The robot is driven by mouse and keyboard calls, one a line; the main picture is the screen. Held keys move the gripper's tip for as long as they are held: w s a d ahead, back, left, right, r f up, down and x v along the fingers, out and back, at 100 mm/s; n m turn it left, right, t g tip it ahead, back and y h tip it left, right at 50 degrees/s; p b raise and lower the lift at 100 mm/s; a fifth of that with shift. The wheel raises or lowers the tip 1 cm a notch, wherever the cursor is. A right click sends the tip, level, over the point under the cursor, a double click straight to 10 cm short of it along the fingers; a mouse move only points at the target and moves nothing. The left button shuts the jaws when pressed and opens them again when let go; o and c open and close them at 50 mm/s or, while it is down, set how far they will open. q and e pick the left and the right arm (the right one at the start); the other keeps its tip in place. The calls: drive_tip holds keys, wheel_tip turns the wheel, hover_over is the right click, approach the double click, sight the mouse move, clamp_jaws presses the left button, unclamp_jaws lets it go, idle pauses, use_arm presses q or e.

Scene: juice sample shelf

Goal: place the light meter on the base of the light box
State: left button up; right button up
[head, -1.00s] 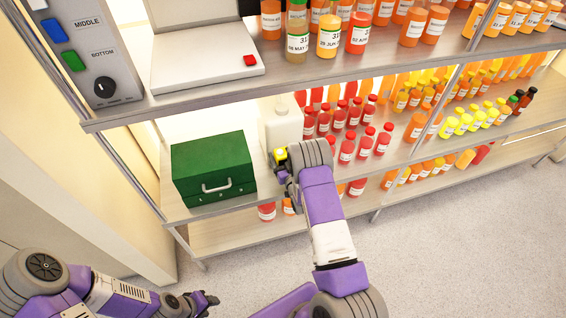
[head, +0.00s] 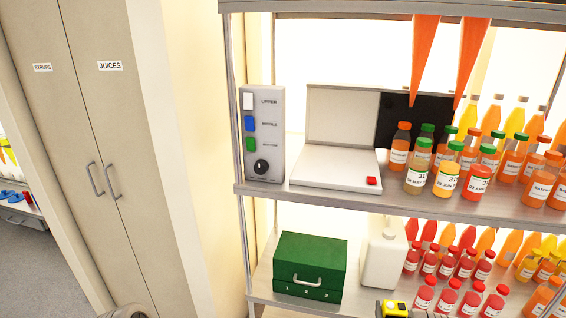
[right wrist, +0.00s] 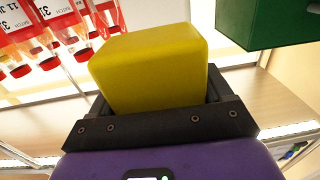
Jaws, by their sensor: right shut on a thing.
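The light meter (head: 394,309), a yellow block, is at the bottom edge of the head view, mostly cut off. In the right wrist view the light meter (right wrist: 150,65) sits between the dark jaws of my right gripper (right wrist: 155,105), which is shut on it. It is at the lower shelf's height, below and to the right of the light box. The light box stands on the upper shelf, with a white upright panel (head: 340,115) and a flat white base (head: 325,168) with a red button (head: 371,181). The base is bare.
A switch box (head: 263,135) stands left of the light box, and juice bottles (head: 445,180) stand close on its right. Below are a green case (head: 308,262), a white jug (head: 384,258) and red bottles. The upper shelf edge (head: 330,201) overhangs the lower shelf.

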drive_tip(key=shift+s+a+r, duration=0.2)
drive_tip(key=shift+s+a, duration=0.25)
drive_tip(key=shift+s, duration=0.05)
drive_tip(key=shift+s+a+r, duration=0.2)
drive_tip(key=shift+s+a, duration=0.2)
drive_tip(key=shift+s, duration=0.05)
drive_tip(key=s+a+r+n+y, duration=0.1)
drive_tip(key=s+a+r, duration=0.2)
drive_tip(key=a, duration=0.5)
drive_tip(key=s+a+r+n+y, duration=0.1)
drive_tip(key=s+a+r+y, duration=0.1)
drive_tip(key=s+a, duration=0.3)
drive_tip(key=a+r, duration=0.1)
drive_tip(key=a, duration=0.2)
drive_tip(key=shift+r, duration=0.15)
